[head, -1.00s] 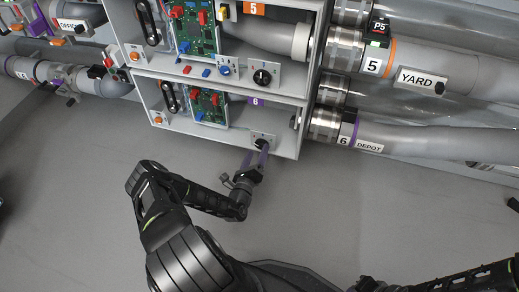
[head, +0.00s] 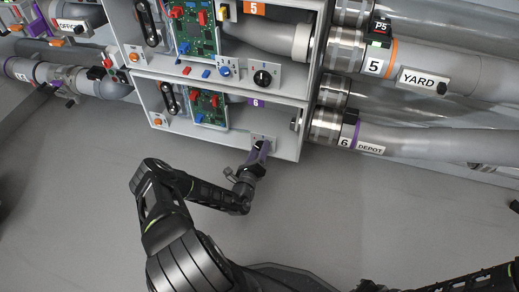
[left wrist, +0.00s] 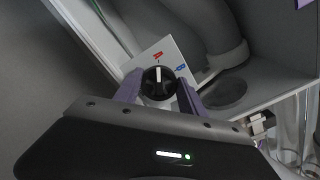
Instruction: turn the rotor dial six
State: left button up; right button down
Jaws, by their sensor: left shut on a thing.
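The rotor dial six (left wrist: 158,84) is a round black knob with a white pointer line, on a small pale plate with a red and a blue mark. In the left wrist view its pointer stands nearly upright, towards the red mark. My left gripper (head: 261,148) reaches the plate in the lower box, marked 6, and hides most of the dial in the head view. In the left wrist view its purple fingers (left wrist: 158,92) are shut on the dial from both sides. My right gripper is not in view.
Another black dial (head: 263,77) sits in the box above, marked 5. The lower box (head: 285,143) also holds a green circuit board (head: 209,107) and an orange button (head: 158,122). Pipes labelled YARD (head: 423,79) and DEPOT (head: 371,149) run right. Grey floor below is clear.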

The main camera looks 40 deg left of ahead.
pick_arm(q)
jog(key=c, duration=0.5)
jog(key=shift+c, duration=0.2)
jog(key=shift+d+m+p, duration=0.15)
jog(key=shift+m+p, duration=1.7)
jog(key=shift+m, duration=1.1)
jog(key=shift+d+m+p, duration=0.1)
jog(key=shift+m+p, duration=1.7)
jog(key=shift+m, duration=1.15)
jog(key=o, duration=1.4)
jog(key=shift+c, duration=0.2)
